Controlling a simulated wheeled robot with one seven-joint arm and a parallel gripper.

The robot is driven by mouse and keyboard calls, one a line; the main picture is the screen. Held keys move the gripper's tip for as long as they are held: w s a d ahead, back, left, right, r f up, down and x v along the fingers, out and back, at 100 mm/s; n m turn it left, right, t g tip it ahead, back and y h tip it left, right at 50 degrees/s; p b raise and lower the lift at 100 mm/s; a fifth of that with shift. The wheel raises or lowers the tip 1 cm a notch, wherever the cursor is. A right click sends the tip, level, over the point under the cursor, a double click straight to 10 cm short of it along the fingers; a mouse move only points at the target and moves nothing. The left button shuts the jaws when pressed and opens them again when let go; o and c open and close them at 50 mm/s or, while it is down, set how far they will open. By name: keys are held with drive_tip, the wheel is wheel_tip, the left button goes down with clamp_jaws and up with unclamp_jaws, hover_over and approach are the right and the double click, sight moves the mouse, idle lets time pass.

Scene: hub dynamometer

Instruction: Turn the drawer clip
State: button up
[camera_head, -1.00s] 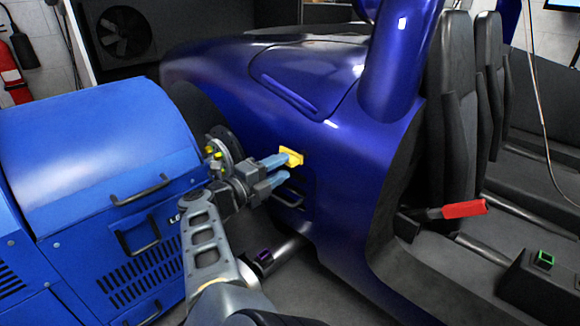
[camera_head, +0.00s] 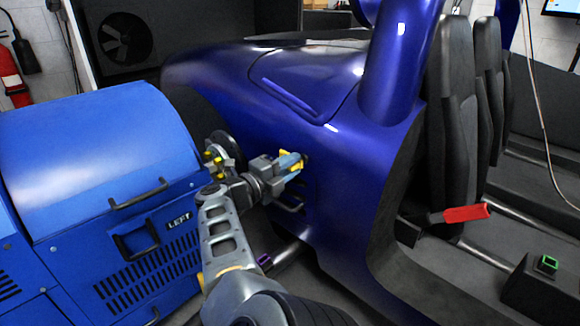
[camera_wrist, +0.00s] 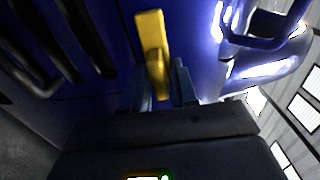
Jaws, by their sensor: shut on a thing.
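The yellow drawer clip (camera_head: 290,160) is on the side of the dark blue car body, just above a dark handle. It shows closer in the wrist view (camera_wrist: 152,45) as a flat yellow bar with a raised grip in its middle. My gripper (camera_head: 287,168) is at the clip, its light blue fingers on the clip's grip. In the wrist view the fingers (camera_wrist: 162,85) stand on either side of the lower part of the grip. The gripper is shut on the clip. The fingers hide part of the clip in the head view.
A blue dynamometer cabinet (camera_head: 100,170) marked LEFT stands to the left, close to my arm. The dark handle (camera_head: 289,205) sits below the clip. The car's blue body (camera_head: 270,100) lies behind and right. A red lever (camera_head: 466,213) is at the right.

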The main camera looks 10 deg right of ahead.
clamp_jaws()
drive_tip(key=n, duration=0.4)
drive_tip(key=n+p, duration=0.1)
drive_tip(key=n, duration=0.3)
drive_tip(key=shift+n, duration=0.3)
drive_tip(key=n, duration=0.4)
drive_tip(key=shift+n, duration=0.3)
drive_tip(key=shift+n+p, duration=0.45)
drive_tip(key=shift+n, duration=1.75)
drive_tip(key=o, duration=0.7)
unclamp_jaws()
